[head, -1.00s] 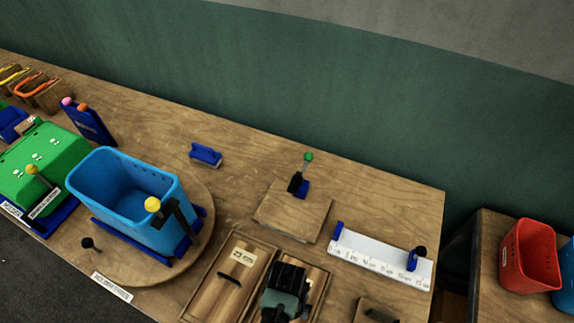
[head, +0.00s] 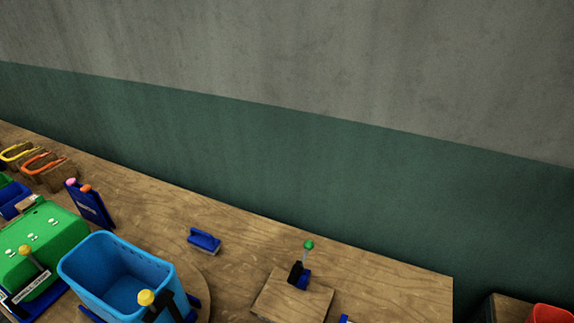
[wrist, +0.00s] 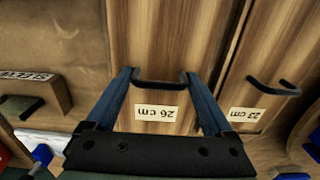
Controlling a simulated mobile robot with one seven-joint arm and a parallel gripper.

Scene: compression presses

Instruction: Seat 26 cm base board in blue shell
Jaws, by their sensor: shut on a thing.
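The 26 cm base board (wrist: 155,40) is a wooden board with a label and a black handle, seen from above in the wrist view. My gripper (wrist: 158,77) is shut on its black handle (wrist: 158,85), one blue finger at each end. I cannot tell whether the board is lifted. The blue shell (head: 85,272) is an open-topped tub at the lower left of the head view, in the turntable fixture; its lower part is cut off. My gripper and the board are out of the head view.
The 23 cm board (wrist: 262,75) with its own handle lies right beside the 26 cm board. A wooden pad with a green-knobbed lever (head: 308,244), a small blue block (head: 204,240) and a green press (head: 38,245) are on the table.

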